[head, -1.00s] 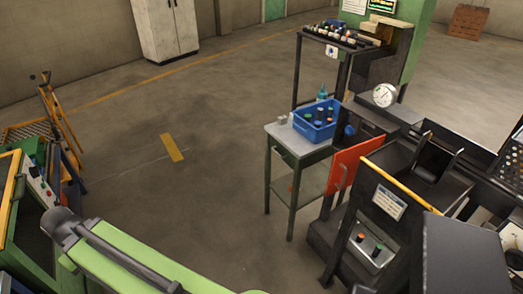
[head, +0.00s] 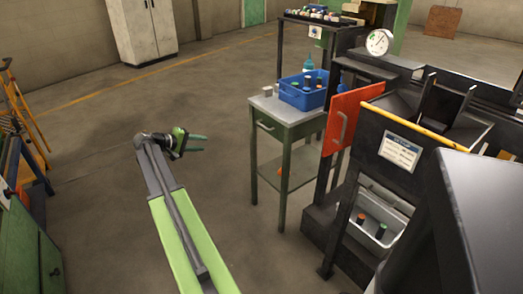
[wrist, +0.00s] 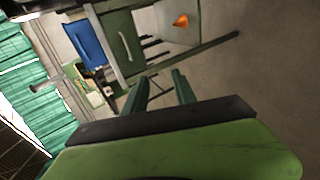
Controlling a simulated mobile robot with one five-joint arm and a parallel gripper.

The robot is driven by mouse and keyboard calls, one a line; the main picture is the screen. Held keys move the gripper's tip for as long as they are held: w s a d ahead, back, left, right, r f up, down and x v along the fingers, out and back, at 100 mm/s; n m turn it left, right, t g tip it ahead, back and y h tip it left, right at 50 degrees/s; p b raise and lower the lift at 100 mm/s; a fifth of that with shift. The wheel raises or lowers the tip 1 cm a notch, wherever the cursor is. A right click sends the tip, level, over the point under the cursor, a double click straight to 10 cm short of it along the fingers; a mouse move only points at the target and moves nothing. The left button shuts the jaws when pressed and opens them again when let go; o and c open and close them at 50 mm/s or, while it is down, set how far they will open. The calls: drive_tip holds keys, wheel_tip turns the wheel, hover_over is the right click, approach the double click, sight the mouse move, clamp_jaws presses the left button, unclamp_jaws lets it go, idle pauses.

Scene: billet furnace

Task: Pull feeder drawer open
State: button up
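A green work table (head: 292,112) with a grey top stands right of the middle in the head view. Its drawer front (head: 264,128) bears a small pale handle and looks flush, so shut. In the wrist view, that drawer front (wrist: 124,38) appears tilted, with its handle just above my fingertips. My gripper (head: 204,143) is in free air left of the table, apart from the drawer, fingers pointing towards it. In the wrist view, my gripper's two green fingers (wrist: 160,80) are spread with nothing between them.
A blue bin (head: 303,98) with several cylinders stands on the table. A red panel (head: 352,115) with a handle stands right of it, beside the dark machine (head: 395,155). An orange object (wrist: 181,20) lies on the lower shelf. The floor left of the table is clear.

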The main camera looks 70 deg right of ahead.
drive_tip(key=s+d+f+g+b, duration=0.1)
drive_tip(key=s+d+b, duration=0.1)
drive_tip(key=s+d, duration=0.3)
drive_tip(key=s+d+f+g+h+b, duration=0.1)
drive_tip(key=s+d, duration=0.5)
drive_tip(key=d, duration=0.6)
drive_tip(key=s+d+f+b, duration=0.1)
drive_tip(key=s+d+b, duration=0.2)
drive_tip(key=s+d, duration=0.3)
drive_tip(key=d, duration=0.3)
drive_tip(key=shift+d+f+m+g+h, duration=0.2)
drive_tip(key=shift+f+m+g+h, duration=0.1)
drive_tip(key=shift+m+g, duration=0.1)
drive_tip(key=shift+s, duration=0.1)
clamp_jaws()
